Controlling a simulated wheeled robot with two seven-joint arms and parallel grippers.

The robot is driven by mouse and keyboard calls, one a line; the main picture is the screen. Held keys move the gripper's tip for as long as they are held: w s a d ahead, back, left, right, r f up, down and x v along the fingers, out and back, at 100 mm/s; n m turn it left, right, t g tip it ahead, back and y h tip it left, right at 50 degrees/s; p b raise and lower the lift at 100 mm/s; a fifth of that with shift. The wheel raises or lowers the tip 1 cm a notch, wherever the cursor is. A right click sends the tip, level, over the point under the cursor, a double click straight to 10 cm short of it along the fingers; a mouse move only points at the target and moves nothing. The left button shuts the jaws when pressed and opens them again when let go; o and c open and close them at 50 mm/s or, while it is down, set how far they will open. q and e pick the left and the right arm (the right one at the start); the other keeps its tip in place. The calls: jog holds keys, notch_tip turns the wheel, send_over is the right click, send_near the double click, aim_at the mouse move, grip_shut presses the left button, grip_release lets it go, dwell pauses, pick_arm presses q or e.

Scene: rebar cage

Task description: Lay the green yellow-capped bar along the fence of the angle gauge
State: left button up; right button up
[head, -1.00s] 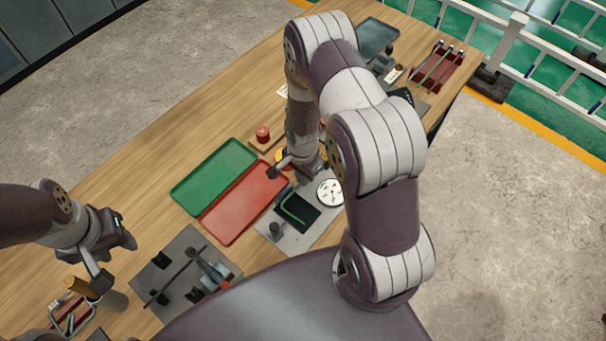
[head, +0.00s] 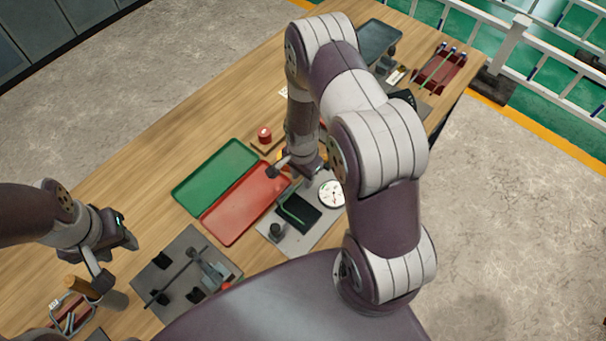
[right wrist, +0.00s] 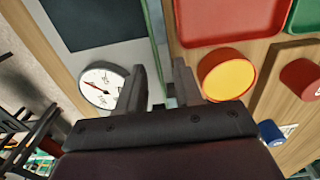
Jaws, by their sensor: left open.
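A green bar-like strip (head: 293,214) shows at the dark pad (head: 310,218) on a grey plate with a white dial (head: 331,193). I take this plate for the angle gauge. No yellow cap can be made out on the strip. My right gripper (head: 303,172) is above the plate's far side, close to the red tray. In the right wrist view its two fingers (right wrist: 160,85) stand apart, with a pale greenish strip (right wrist: 156,35) running between them; I cannot tell whether they touch it. The dial (right wrist: 101,87) is left of the fingers. My left gripper (head: 112,255) is open and empty at the left.
A green tray (head: 215,175) and a red tray (head: 245,203) lie left of the gauge. A dark jig plate (head: 180,262) is at the front left. A red-yellow round piece (right wrist: 227,75) is close right of the right fingers. A rack with bars (head: 440,70) stands far right.

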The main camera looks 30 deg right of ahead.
notch_tip(320, 180, up, 13)
jog(key=b, duration=0.2)
jog(key=shift+f, duration=0.15)
dwell(0.5)
notch_tip(320, 180, up, 6)
jog(key=p, duration=0.5)
jog(key=shift+w, duration=0.1)
dwell(0.4)
